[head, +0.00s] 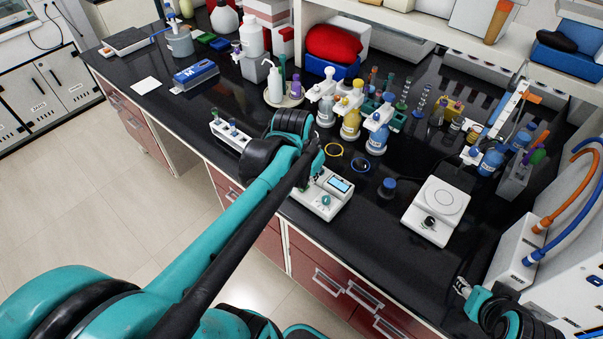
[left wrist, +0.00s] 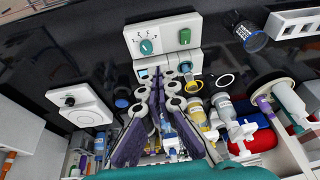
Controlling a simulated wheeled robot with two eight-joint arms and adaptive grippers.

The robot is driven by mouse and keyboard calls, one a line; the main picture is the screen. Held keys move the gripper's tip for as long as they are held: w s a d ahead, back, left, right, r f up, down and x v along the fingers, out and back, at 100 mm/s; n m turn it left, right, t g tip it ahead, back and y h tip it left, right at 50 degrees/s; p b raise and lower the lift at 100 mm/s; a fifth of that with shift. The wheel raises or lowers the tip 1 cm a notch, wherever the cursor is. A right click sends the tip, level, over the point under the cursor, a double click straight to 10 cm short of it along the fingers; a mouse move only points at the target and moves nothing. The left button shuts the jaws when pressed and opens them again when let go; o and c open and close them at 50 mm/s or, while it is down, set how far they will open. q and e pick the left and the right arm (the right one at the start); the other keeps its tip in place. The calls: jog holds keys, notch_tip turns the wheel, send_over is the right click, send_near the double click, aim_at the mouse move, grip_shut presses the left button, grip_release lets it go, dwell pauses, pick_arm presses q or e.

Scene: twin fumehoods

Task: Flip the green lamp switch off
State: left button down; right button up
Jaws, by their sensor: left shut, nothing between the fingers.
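The green lamp switch (left wrist: 184,36) is a small upright green rocker on a white control box (left wrist: 165,20). In the left wrist view it sits beside a teal round knob (left wrist: 146,46). My left gripper (head: 312,160) is over the back left of the box. Its fingers are shut and empty, with the tips (left wrist: 160,82) below the switch in the left wrist view. Part of my right gripper (head: 463,287) shows at lower right.
A white hotplate (head: 437,208) stands right of the box. Coloured wash bottles (head: 351,120) stand close behind it, and a white rack (head: 231,133) is to its left. A dark-capped jar (head: 387,187) and a yellow ring (head: 334,149) lie nearby.

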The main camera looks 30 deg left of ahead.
pick_arm(q)
jog(key=g+p, duration=0.1)
jog(key=p, duration=0.2)
send_over(303, 187)
jog(key=s, duration=0.2)
jog(key=shift+a+r+m+g+h, duration=0.15)
jog(key=shift+r+m+g+h, duration=0.15)
pick_arm(e)
notch_tip(303, 187, up, 4)
jog(key=shift+r, duration=0.1)
pick_arm(q)
jog(key=b+x, duration=0.1)
jog(key=x, duration=0.3)
jog(key=b+x, duration=0.1)
jog(key=x, duration=0.3)
jog(key=s+b+x, duration=0.1)
jog(key=x, duration=0.3)
jog(key=shift+a+f, duration=0.1)
jog(key=shift+f, duration=0.3)
jog(key=shift+s+f, duration=0.15)
jog(key=shift+f, duration=0.5)
pick_arm(e)
jog(key=shift+f, duration=1.8)
jog(key=shift+f, duration=0.1)
